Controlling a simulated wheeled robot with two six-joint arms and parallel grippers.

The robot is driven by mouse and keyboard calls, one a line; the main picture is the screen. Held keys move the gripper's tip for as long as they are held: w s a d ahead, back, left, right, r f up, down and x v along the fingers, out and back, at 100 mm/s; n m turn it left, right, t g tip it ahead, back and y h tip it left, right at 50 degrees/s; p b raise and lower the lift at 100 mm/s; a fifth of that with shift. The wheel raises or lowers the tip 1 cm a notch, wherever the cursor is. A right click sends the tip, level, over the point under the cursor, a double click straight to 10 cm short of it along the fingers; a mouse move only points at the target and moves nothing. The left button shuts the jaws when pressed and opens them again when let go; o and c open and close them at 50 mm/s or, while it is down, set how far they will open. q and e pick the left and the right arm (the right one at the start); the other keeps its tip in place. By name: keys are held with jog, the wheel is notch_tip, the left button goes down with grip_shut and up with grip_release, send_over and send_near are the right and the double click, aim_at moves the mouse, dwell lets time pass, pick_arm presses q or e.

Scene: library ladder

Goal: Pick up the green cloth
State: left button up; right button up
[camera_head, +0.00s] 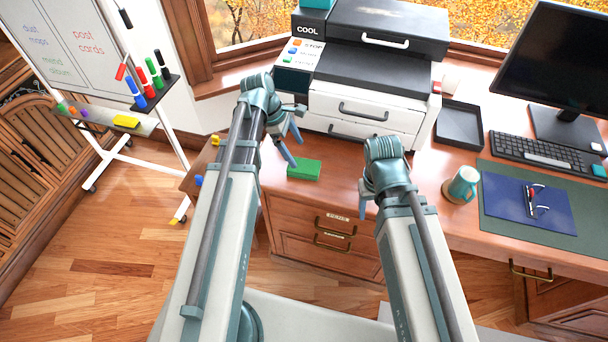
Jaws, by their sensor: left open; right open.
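The green cloth (304,169) lies as a small folded block on the wooden desk, in front of the white printer. Whether a finger touches the cloth is hard to tell. My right gripper (368,205) is open near the desk's front edge, to the right of the cloth. Its fingers are partly hidden behind its own wrist.
The printer (365,100) stands behind the cloth. A teal mug (462,185) on a coaster stands right of my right gripper, with a black tray (459,124), keyboard (540,151) and blue folder (528,205) beyond. A whiteboard (62,45) with markers stands at left.

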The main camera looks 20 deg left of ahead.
aim_at(303, 165)
pick_arm(q)
jog(key=shift+b+x, duration=0.45)
jog(key=shift+x, duration=0.65)
pick_arm(e)
jog(key=shift+f, duration=1)
pick_arm(q)
jog(key=shift+f, duration=0.1)
pick_arm(e)
jog(key=shift+f, duration=0.1)
pick_arm(q)
jog(key=b+x, duration=0.4)
jog(key=shift+w+a+f+b, duration=0.2)
jog(key=shift+a+f+b, duration=0.1)
jog(key=shift+f+b, duration=0.1)
jog(key=shift+d+f, duration=0.25)
jog(key=shift+r, duration=0.1)
pick_arm(e)
notch_tip(303, 165, down, 5)
jog(key=shift+r, duration=0.1)
pick_arm(q)
jog(key=shift+f+b, duration=0.25)
jog(key=shift+b, duration=0.15)
pick_arm(e)
jog(key=shift+f, duration=0.3)
pick_arm(q)
jog(key=shift+c, duration=0.2)
jog(key=c, duration=1.2)
